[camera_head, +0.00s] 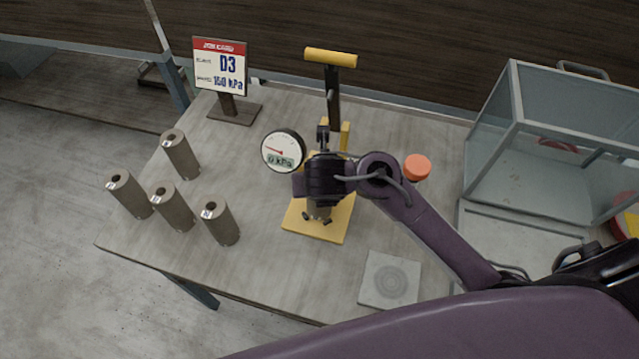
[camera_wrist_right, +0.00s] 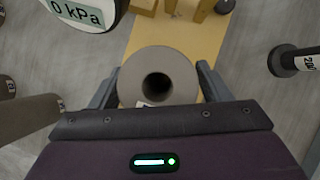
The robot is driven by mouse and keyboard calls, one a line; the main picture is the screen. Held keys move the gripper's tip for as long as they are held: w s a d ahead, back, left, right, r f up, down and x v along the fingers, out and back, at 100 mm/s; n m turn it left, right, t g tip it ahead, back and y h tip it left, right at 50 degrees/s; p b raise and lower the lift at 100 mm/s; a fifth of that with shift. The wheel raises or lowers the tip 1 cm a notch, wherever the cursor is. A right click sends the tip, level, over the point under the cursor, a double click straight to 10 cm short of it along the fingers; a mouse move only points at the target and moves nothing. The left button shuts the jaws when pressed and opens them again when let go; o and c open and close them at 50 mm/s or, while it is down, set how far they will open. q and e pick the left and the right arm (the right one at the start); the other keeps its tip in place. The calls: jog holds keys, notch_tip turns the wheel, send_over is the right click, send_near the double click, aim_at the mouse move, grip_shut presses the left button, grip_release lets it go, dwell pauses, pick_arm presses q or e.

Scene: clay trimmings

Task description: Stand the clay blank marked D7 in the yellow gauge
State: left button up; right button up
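The yellow gauge (camera_head: 294,221) stands mid-table with a flat base, a post and a T-handle; its dial (camera_head: 283,151) reads 0 kPa. My right gripper (camera_head: 318,218) is over its base, with its fingers close against both sides of a grey clay blank. In the right wrist view this blank (camera_wrist_right: 130,85) is upright between the fingers, its round hole facing me. Its label is mostly hidden, and I cannot tell whether it touches the base. Several similar blanks (camera_head: 181,157) stand at the table's left; their labels are too small to read. My left gripper is out of view.
A card sign (camera_head: 220,68) at the back left reads D3, not D7. An orange cap (camera_head: 417,167) lies right of the gauge. A square tile (camera_head: 390,279) with rings lies near the front edge. A glass-sided box (camera_head: 515,165) stands at right.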

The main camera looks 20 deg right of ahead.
jog(key=shift+o, duration=0.3)
jog(key=shift+r, duration=0.1)
jog(key=p+v, duration=0.4)
jog(key=v, duration=0.8)
